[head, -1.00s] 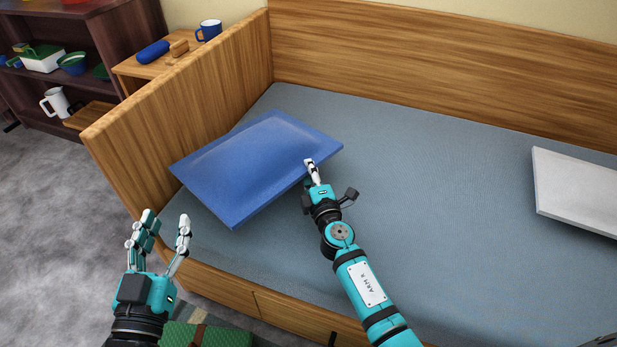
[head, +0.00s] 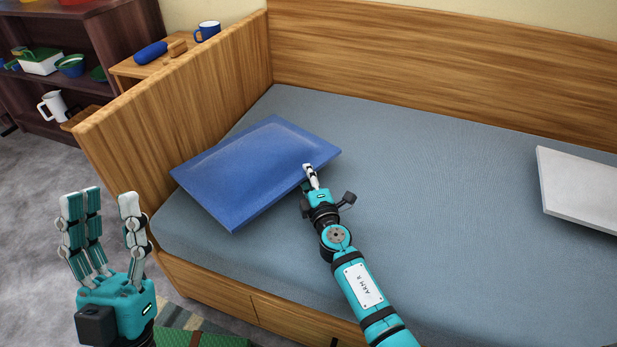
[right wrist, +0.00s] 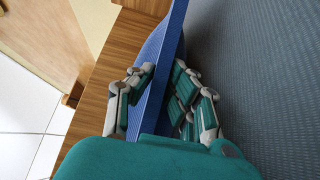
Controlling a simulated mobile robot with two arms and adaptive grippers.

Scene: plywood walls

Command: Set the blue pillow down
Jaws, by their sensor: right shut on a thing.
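The blue pillow (head: 250,170) is at the left end of the bed, over the grey-blue mattress (head: 430,220). I cannot tell whether its underside rests fully on the mattress. My right gripper (head: 309,172) is shut on the pillow's right edge. In the right wrist view the fingers (right wrist: 160,92) lie on both sides of the pillow's edge (right wrist: 160,75). My left gripper (head: 103,208) is open and empty, fingers pointing up, in front of the bed's left end.
A white pillow (head: 580,190) lies at the bed's right. The wooden headboard (head: 180,100) stands left of the blue pillow. Behind it, a small table (head: 140,70) holds a blue mug (head: 207,31) and a blue roll (head: 151,52). The middle of the mattress is clear.

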